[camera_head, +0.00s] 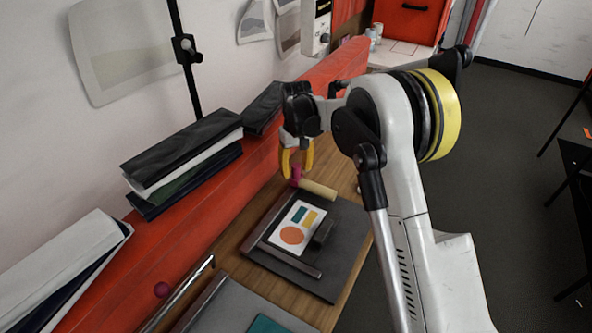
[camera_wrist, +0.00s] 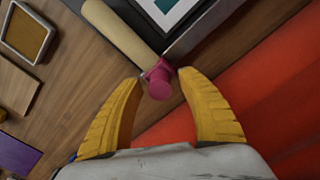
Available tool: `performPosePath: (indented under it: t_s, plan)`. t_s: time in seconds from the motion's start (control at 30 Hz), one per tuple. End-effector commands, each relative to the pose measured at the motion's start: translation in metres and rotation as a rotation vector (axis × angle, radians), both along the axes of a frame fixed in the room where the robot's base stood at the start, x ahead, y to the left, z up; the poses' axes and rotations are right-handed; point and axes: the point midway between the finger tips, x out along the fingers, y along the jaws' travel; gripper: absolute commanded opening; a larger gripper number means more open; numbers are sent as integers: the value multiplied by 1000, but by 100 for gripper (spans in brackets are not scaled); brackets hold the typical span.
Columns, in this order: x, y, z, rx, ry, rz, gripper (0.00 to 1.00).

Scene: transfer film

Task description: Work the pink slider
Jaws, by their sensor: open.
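A pink knob-shaped piece (camera_head: 295,177) sits at the end of a tan cylinder (camera_head: 318,189) on the wooden bench; I take it for the pink slider. In the wrist view the pink piece (camera_wrist: 161,82) shows between the tips of my yellow fingers. My gripper (camera_head: 297,161) is open, pointing down just above it, with nothing held. I cannot tell whether the fingers touch it.
A dark board (camera_head: 338,262) with a printed card (camera_head: 297,227) lies in front of my gripper. A red ledge (camera_head: 200,210) runs along the wall, bearing dark folders (camera_head: 180,150). The wrist view shows a framed tray (camera_wrist: 25,33) and a purple item (camera_wrist: 15,153).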

Motion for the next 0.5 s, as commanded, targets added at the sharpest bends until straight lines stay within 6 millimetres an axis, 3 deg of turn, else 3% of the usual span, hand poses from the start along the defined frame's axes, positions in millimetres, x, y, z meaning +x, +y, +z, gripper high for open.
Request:
performPosePath:
  t_s: [0.17,0.3,0.5]
  plan:
    - [0,0,0,0,0,0,45]
    - [0,0,0,0,0,0,2]
    - [-1,1,1,0,0,0,0]
